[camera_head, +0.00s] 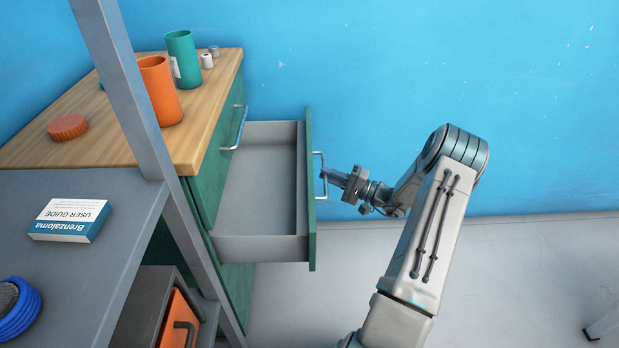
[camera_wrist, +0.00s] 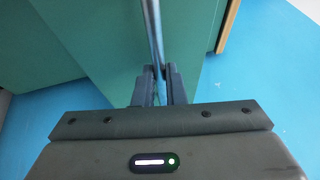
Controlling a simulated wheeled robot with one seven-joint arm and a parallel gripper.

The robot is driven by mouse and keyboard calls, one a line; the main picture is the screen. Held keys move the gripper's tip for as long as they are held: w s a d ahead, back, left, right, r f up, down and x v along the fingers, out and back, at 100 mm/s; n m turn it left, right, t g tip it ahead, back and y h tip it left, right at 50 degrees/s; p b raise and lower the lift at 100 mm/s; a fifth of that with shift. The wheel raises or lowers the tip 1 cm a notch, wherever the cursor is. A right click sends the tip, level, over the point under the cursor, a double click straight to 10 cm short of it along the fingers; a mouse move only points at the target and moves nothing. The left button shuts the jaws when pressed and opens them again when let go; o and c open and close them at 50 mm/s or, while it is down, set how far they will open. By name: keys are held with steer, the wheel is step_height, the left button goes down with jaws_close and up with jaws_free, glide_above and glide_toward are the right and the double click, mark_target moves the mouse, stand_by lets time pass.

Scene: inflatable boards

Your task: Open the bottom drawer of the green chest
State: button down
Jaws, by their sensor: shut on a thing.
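The green chest (camera_head: 237,283) stands at the left against the blue wall, with a wooden top. One of its drawers (camera_head: 262,190) is pulled far out, and its grey inside looks empty. Its green front (camera_head: 309,222) faces right, with a metal handle (camera_head: 319,162). My gripper (camera_head: 325,176) is at this handle. In the wrist view the handle bar (camera_wrist: 153,32) runs between the two fingers (camera_wrist: 158,84), which are shut on it. A closed drawer above has its own handle (camera_head: 239,129). Whether the open drawer is the lowest is partly hidden by the shelf frame.
An orange cup (camera_head: 160,91), a green cup (camera_head: 183,59) and an orange lid (camera_head: 67,127) are on the wooden top. A grey shelf unit (camera_head: 95,262) with a book (camera_head: 70,219) stands in front at the left.

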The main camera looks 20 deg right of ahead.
steer(key=shift+s+d, duration=0.3)
steer(key=shift+d, duration=0.35)
steer(key=c, duration=1.5)
jaws_free()
steer(key=p+v, duration=0.1)
steer(key=v, duration=1.2)
steer(key=shift+s+d+f+p, duration=0.15)
steer(key=shift+s+d+p, duration=0.1)
steer(key=shift+s+p, duration=0.1)
